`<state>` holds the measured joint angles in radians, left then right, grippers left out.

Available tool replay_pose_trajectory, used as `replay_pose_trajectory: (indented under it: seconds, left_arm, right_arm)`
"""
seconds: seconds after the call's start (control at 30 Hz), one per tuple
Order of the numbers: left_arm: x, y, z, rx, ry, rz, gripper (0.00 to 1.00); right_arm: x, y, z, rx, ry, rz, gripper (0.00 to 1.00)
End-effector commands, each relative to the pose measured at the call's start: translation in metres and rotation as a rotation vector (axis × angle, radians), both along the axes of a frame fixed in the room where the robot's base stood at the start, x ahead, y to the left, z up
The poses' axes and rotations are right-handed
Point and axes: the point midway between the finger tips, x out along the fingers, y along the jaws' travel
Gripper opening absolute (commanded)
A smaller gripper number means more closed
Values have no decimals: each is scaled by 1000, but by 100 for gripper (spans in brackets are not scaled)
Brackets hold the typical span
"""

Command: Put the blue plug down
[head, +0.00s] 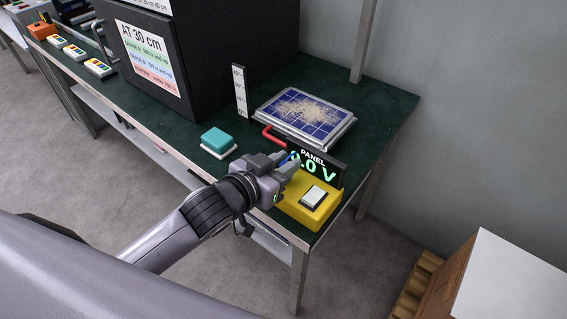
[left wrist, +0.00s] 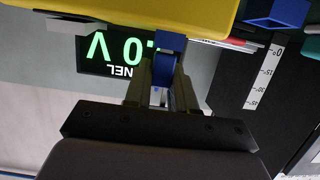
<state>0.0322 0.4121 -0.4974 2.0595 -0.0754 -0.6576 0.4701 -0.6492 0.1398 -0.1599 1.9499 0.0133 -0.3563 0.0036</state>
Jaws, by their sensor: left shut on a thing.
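My left gripper (head: 288,163) is shut on the blue plug, just in front of the panel meter. In the left wrist view the blue plug (left wrist: 171,42) shows between the fingertips (left wrist: 163,68) of that gripper, close to the yellow base. In the head view only a small blue bit (head: 291,156) of it shows; the rest is hidden by the fingers. I cannot tell whether the plug touches anything below. The panel meter (head: 327,165) has a black display with green digits, partly hidden, ending in "0 V". My right gripper is not in view.
The yellow base (head: 295,212) carries a white rocker switch (head: 313,196). A teal block (head: 217,139) and upright scale (head: 240,92) stand left. Green bench top (head: 384,100) is clear at right.

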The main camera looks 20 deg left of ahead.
Motion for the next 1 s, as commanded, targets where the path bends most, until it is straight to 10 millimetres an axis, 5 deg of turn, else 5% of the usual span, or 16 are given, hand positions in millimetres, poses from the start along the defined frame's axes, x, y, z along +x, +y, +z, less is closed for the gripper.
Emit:
replay_pose_trajectory:
  seconds: [0.23,0.27,0.3,0.33,0.7,1.0]
  left_arm:
    - [0,0,-4,-1,0,0,0]
    - [0,0,-3,0,0,0,34]
    - [0,0,-3,0,0,0,47]
    - [0,0,-3,0,0,0,50]
    - [-1,1,2,0,0,0,50]
    - [-41,15,13,1,2,0,50]
  right_arm:
    - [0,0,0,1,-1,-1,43]
    - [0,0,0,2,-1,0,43]
    - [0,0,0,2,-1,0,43]
    - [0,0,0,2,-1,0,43]
    - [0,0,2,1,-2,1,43]
    - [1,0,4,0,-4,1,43]
